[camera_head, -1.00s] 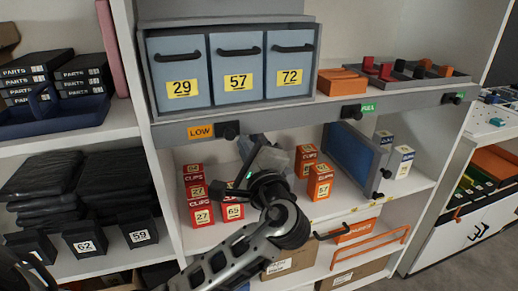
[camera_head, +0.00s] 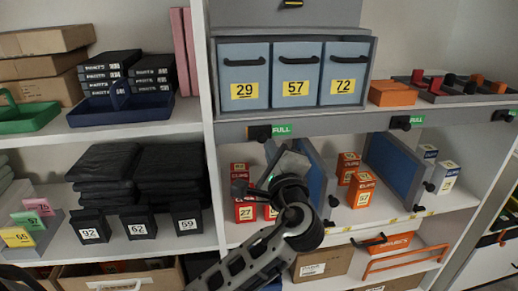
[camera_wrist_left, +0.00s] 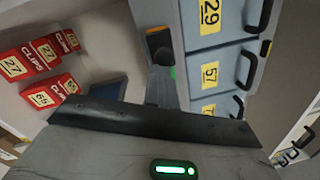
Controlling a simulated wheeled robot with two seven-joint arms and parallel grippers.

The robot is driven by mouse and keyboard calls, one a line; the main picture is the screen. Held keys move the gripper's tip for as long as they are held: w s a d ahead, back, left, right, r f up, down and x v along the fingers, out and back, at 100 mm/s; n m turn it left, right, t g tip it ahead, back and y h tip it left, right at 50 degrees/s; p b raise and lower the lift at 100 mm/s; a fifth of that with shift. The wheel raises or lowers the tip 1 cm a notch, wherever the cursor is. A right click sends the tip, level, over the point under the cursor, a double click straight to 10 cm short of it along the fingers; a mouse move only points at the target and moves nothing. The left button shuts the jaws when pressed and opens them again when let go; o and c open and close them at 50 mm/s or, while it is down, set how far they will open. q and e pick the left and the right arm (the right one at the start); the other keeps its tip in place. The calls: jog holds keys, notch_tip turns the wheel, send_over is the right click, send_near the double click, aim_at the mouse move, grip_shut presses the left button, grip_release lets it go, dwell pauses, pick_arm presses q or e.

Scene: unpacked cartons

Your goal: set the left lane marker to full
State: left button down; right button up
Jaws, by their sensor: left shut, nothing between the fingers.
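The left lane marker on the grey shelf edge shows a green FULL label (camera_head: 281,130) with its black knob (camera_head: 260,133) at the label's left. In the left wrist view a dark knob (camera_wrist_left: 159,46) with a green strip beside it shows on that edge. My left gripper (camera_head: 284,168) is below the shelf edge, in front of the lower compartment, apart from the knob. It is shut and empty; its fingertips are hard to make out. My right gripper is not in view.
Blue bins (camera_head: 243,75) stand above the edge. Red clip boxes (camera_head: 245,208) sit behind my arm, beside a blue divider (camera_head: 318,178). A second blue divider (camera_head: 393,165) stands further right. Another marker knob (camera_head: 400,122) sits along the edge.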

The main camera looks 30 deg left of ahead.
pick_arm(q)
jog(key=shift+a+f, duration=0.1)
jog(key=shift+a, duration=0.1)
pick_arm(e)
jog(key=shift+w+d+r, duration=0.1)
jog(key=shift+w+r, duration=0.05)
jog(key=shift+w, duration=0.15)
pick_arm(q)
jog(key=s+d+f+b, duration=0.2)
jog(key=s+d, duration=0.4)
jog(key=d, duration=0.4)
jog(key=shift+f+b, duration=0.35)
jog(key=shift+b, duration=0.3)
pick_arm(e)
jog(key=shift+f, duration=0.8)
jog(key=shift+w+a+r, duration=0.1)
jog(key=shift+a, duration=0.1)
